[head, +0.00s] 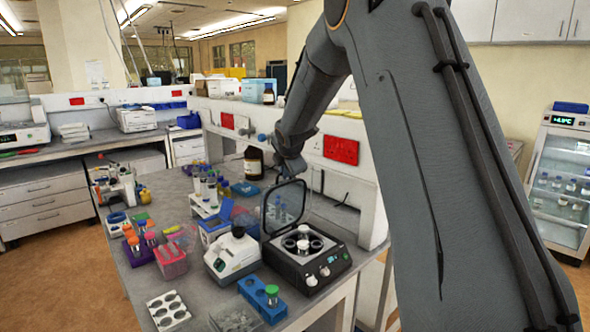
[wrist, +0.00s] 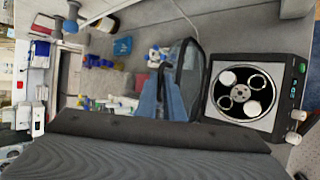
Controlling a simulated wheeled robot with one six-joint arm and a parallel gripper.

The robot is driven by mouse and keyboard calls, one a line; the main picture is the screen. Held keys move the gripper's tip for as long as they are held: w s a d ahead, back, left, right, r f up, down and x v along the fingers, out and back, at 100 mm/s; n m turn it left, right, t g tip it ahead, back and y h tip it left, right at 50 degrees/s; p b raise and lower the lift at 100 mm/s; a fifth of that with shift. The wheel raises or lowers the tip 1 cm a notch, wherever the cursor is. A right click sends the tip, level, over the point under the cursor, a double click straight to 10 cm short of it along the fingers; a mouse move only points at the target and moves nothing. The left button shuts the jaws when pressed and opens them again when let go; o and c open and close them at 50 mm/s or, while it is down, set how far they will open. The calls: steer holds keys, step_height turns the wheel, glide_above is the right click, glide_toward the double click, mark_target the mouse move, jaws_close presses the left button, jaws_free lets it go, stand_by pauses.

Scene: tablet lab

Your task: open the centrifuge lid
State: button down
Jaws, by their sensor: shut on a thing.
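The centrifuge (head: 312,268) is a black box on the bench, with knobs on its front. Its clear, dark-framed lid (head: 264,212) stands raised, close to upright, at the left-rear side of the body. The lid also shows edge-on in the wrist view (wrist: 203,78), beside the centrifuge body (wrist: 291,85). The rotor (wrist: 240,93) is uncovered, with white round pieces and open ring-shaped places. My gripper (head: 291,172) is at the lid's top edge and is shut on it. The fingertips are small and dark in the head view, so the exact contact is hard to see.
A white benchtop device (head: 232,254) stands just left of the centrifuge. A blue tube rack (head: 262,297) is in front, and a six-hole white plate (head: 168,309) lies front left. A brown bottle (head: 253,162) stands behind. The wall ledge with a red panel (head: 341,149) is close behind.

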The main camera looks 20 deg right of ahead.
steer(key=shift+w+a+r, duration=0.1)
steer(key=shift+w+r, duration=0.3)
steer(key=shift+r, duration=0.1)
steer(key=c, duration=2)
jaws_free()
steer(key=shift+o, duration=0.5)
steer(key=shift+s+f, duration=0.1)
steer(key=shift+f, duration=0.15)
steer(key=b+v, duration=0.2)
steer(key=v, duration=0.6)
